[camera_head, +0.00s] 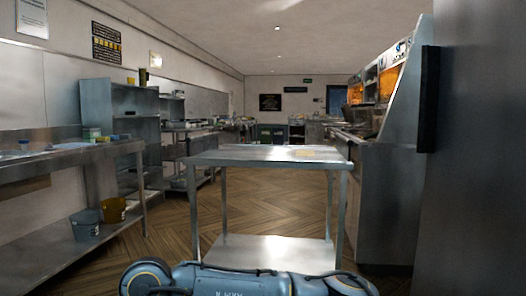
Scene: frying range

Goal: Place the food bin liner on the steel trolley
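The steel trolley (240,155) stands straight ahead in the middle of the aisle, with a flat top and a lower shelf (270,250). Its top looks bare except for a faint tan patch near the right side, which may be a reflection. I cannot make out a food bin liner anywhere in view. A blue-grey link of my own arm crosses the bottom edge in front of the trolley. Neither of my grippers shows.
A steel counter (65,158) runs along the left, with a grey bucket (85,224) and a yellow-brown bucket (113,209) on its lower shelf. Frying units (385,200) line the right. Wooden floor (270,195) is open around and beyond the trolley.

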